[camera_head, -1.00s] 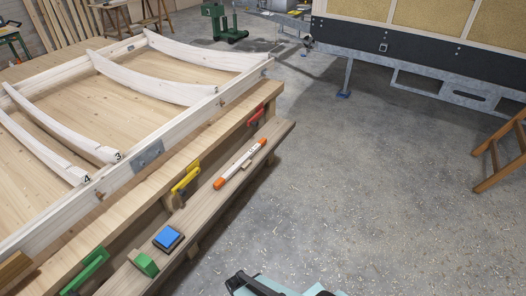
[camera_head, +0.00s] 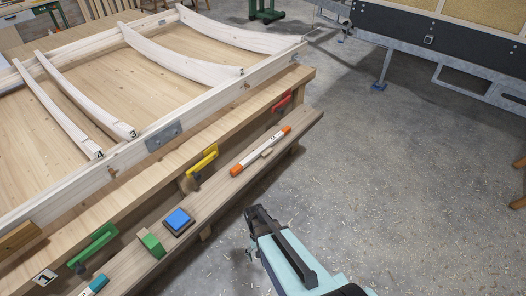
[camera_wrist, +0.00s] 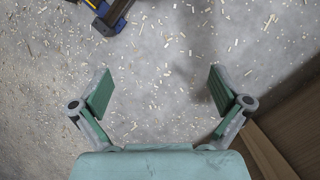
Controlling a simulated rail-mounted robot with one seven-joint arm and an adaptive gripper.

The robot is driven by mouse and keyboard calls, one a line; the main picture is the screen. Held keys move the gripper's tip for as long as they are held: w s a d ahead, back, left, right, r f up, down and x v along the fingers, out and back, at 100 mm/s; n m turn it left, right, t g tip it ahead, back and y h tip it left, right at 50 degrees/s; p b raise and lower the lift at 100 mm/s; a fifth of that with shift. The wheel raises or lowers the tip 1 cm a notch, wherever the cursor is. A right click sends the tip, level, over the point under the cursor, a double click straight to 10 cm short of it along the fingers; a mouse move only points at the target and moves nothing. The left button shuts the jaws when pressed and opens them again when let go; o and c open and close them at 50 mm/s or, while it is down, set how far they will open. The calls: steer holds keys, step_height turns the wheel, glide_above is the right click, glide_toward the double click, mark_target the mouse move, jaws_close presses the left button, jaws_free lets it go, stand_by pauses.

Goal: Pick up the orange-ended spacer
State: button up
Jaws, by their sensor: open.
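The orange-ended spacer (camera_head: 260,152), a white bar with orange ends and small dark marks in its middle, lies on the wooden ledge (camera_head: 217,197) along the side of the workbench. The spacer is not in the wrist view.
On the ledge are a blue block (camera_head: 178,219) and a green block (camera_head: 152,245). Green (camera_head: 93,246), yellow (camera_head: 203,162) and red (camera_head: 281,102) handles sit along the bench side. A wooden frame with curved ribs (camera_head: 180,60) covers the bench top.

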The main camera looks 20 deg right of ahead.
steer(key=w+d+r+m+t+b, duration=0.1)
steer(key=w+d+r, duration=0.15)
steer(key=w, duration=0.55)
steer(key=w+d+r+m+t, duration=0.1)
steer(key=w+d+m, duration=0.15)
steer(key=w, duration=0.45)
step_height(320, 180, up, 24)
steer(key=m+t+b, duration=0.3)
steer(key=m+b, duration=0.3)
steer(key=b, duration=0.3)
glide_above(263, 147)
steer(key=f, duration=1.1)
steer(key=shift+w+d+f, duration=0.1)
steer(key=shift+w+f, duration=0.05)
steer(key=shift+w, duration=0.1)
steer(key=shift+n, duration=0.25)
steer(key=shift+s+f, duration=0.2)
steer(key=shift+f, duration=2.4)
steer(key=c, duration=1.6)
steer(key=shift+c, duration=0.2)
step_height(263, 147, up, 20)
